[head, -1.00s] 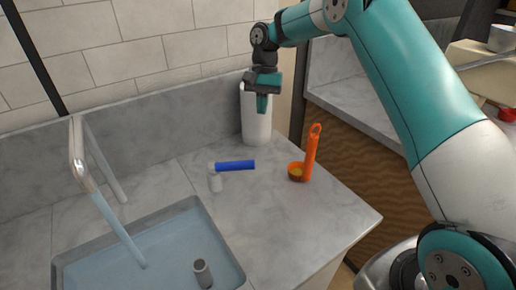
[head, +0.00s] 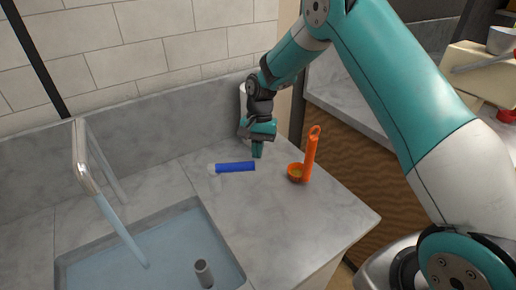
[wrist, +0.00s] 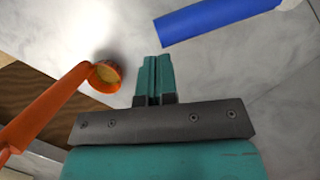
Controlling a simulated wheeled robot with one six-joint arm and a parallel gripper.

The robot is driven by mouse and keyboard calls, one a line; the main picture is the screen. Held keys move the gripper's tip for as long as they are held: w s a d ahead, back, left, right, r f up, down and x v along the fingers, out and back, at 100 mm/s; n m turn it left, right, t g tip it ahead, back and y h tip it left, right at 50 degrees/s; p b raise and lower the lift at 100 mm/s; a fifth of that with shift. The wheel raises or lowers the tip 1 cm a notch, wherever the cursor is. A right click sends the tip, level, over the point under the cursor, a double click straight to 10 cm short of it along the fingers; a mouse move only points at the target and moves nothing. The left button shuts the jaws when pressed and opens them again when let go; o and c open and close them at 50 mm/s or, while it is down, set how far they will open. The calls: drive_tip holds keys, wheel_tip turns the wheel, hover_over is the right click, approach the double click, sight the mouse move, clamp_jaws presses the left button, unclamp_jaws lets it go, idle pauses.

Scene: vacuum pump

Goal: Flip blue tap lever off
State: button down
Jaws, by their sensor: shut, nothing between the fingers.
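The blue tap lever (head: 236,167) lies roughly level, pointing right from its small white base (head: 212,170) beside the sink. A pale blue stream (head: 122,232) runs from the metal spout (head: 82,165) into the sink. My gripper (head: 257,152) is shut and empty, pointing down just right of the lever's free end. In the wrist view, the shut fingers (wrist: 154,62) are below the lever (wrist: 215,18), with a visible gap between them. I cannot tell their exact height difference.
An orange scoop (head: 309,155) with yellow contents stands close to the right of my gripper. The sink (head: 170,213) is at front left; the counter (head: 285,215) is clear in front.

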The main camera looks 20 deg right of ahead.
idle(0.3)
drive_tip(key=shift+s+a+m, duration=0.1)
drive_tip(key=shift+s+m, duration=0.3)
drive_tip(key=shift+m, duration=0.1)
